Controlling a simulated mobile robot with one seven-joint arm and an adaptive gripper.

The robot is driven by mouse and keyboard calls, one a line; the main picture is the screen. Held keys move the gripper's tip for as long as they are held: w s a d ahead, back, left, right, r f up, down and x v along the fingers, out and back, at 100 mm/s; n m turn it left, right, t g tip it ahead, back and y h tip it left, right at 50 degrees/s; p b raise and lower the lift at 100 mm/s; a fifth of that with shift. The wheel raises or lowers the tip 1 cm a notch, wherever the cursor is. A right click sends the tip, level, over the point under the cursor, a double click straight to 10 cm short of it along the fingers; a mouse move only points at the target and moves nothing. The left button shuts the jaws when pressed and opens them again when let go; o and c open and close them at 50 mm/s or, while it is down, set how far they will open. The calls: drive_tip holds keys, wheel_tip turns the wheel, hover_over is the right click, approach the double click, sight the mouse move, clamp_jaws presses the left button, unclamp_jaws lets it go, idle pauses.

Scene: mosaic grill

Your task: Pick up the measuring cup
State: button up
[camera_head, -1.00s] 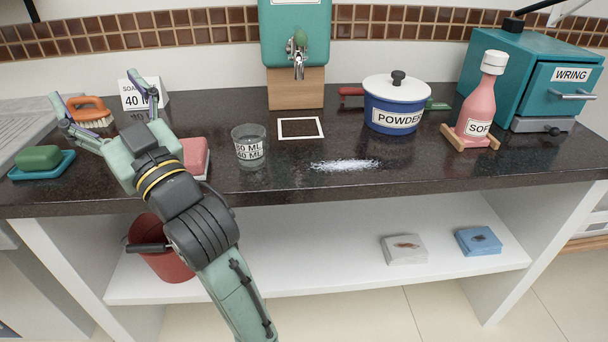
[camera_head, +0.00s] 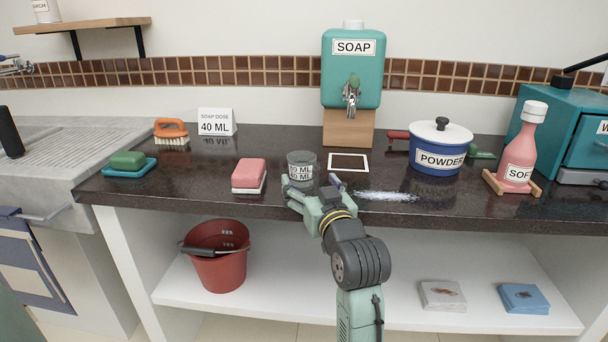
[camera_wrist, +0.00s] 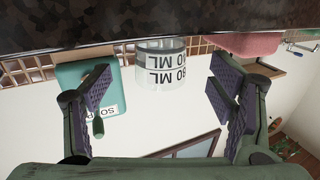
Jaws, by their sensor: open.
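The measuring cup (camera_head: 301,164) is a clear glass with ML marks. It stands on the dark counter (camera_head: 230,205) near the front edge. My gripper (camera_head: 311,184) is open and empty, just in front of the cup at counter height, and its fingers overlap the cup's lower part. In the wrist view, which is upside down, the cup (camera_wrist: 160,62) shows between and beyond the spread fingers (camera_wrist: 160,88), apart from both of them.
A pink sponge (camera_head: 249,172) lies left of the cup. A white square frame (camera_head: 348,162) and white powder (camera_head: 386,196) are to its right. The soap dispenser (camera_head: 353,75) stands behind. A blue pot (camera_head: 437,150) and pink bottle (camera_head: 520,160) are farther right.

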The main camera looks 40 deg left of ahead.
sight(305, 175)
drive_tip(key=shift+p+x, duration=0.65)
drive_tip(key=shift+x, duration=2.15)
drive_tip(key=shift+r, duration=0.15)
drive_tip(key=shift+c, duration=0.2)
drive_tip(key=c, duration=1.2)
